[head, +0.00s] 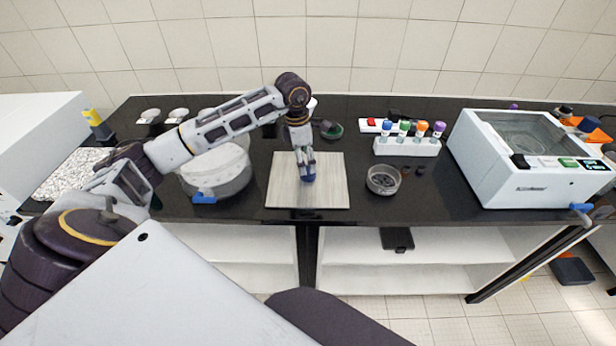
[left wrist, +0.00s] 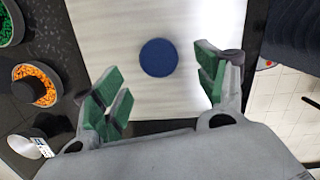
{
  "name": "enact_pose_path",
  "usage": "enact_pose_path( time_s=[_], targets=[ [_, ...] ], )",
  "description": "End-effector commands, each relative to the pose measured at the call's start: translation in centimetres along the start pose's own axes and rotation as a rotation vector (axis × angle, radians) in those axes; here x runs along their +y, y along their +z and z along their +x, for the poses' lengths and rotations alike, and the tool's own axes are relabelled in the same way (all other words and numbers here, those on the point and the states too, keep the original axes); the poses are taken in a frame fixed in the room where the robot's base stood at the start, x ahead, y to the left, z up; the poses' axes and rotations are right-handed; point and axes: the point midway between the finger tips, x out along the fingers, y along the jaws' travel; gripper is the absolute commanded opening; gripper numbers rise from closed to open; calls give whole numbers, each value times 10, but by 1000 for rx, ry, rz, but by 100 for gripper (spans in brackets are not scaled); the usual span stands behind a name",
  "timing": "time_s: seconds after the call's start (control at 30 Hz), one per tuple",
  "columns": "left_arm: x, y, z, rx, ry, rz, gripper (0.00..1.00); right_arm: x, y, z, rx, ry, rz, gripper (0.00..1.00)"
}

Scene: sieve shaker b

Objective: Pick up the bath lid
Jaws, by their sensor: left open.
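The bath lid (head: 281,185) is a flat, square, pale brushed plate with a round blue knob (head: 308,178) near its middle. It lies flat on the black bench, near the front edge. In the left wrist view the lid (left wrist: 110,25) fills the middle, and the knob (left wrist: 158,57) is a blue disc seen from above. My left gripper (head: 305,168) points down over the knob. In the left wrist view its green-padded fingers (left wrist: 160,85) are open and spread, with the knob ahead between them. I cannot tell the exact height gap. My right gripper is not in view.
A white bath unit (head: 490,165) with a window-like top stands right. A tube rack (head: 407,148) and a round dish (head: 383,180) sit between it and the lid. A round pale vessel (head: 220,172) stands left, below my arm. Small cups (left wrist: 35,85) are left in the wrist view.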

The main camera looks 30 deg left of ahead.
Motion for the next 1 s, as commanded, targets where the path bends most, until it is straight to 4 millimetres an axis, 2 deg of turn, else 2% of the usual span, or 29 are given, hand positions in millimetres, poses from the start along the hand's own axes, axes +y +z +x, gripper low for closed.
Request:
enact_pose_path(
  time_s=[0.2,0.37,0.73,1.0],
  targets=[
    [0,0,0,0,0,0,72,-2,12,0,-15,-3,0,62],
    [0,1,5,0,-2,0,72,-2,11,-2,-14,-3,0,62],
    [1,3,43,1,-2,-1,72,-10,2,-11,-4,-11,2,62],
    [1,3,52,-1,0,0,72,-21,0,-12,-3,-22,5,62]
  ],
)
